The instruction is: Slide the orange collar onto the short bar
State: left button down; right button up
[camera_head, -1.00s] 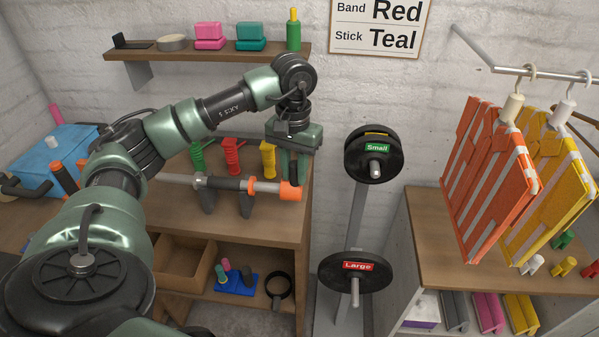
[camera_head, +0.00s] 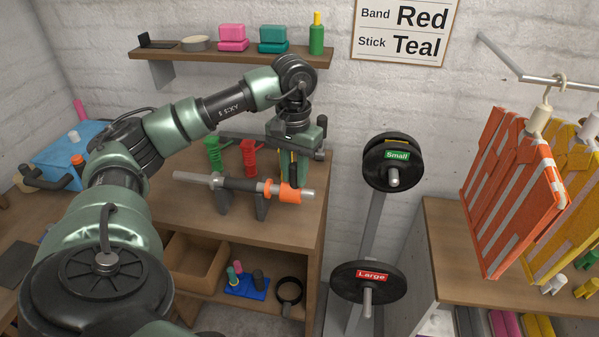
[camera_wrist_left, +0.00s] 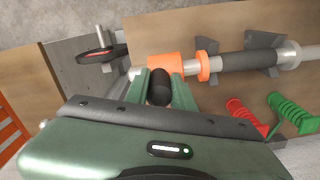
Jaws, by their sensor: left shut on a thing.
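The short bar (camera_head: 240,184) lies across two dark upright holders on the bench, with a dark middle grip and silver ends. The orange collar (camera_head: 290,194) is around its right sleeve, and the silver bar end sticks out past it. A thinner orange ring (camera_head: 268,187) sits further in on the bar. My left gripper (camera_head: 291,178) comes down from above and is shut on the collar. In the left wrist view, its green fingers (camera_wrist_left: 161,86) hold the collar's black knob, beside the orange collar body (camera_wrist_left: 164,65). My right gripper is not in view.
Green (camera_head: 213,152) and red (camera_head: 249,155) spring-like items stand behind the bar. A rack with black plates (camera_head: 368,280) stands to the right of the bench. An open wooden box (camera_head: 195,262) is on the lower shelf.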

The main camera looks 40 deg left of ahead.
aim_at(284, 184)
pick_arm(q)
jog(key=shift+s+a+b, duration=0.2)
jog(key=shift+s+a, duration=0.15)
jog(key=shift+a, duration=0.2)
jog(key=shift+s+a+b, duration=0.15)
jog(key=shift+s+a, duration=0.15)
jog(key=shift+a, duration=0.2)
jog(key=c, duration=1.1)
grip_release()
notch_tip(284, 184, up, 8)
jog(key=shift+f, duration=0.1)
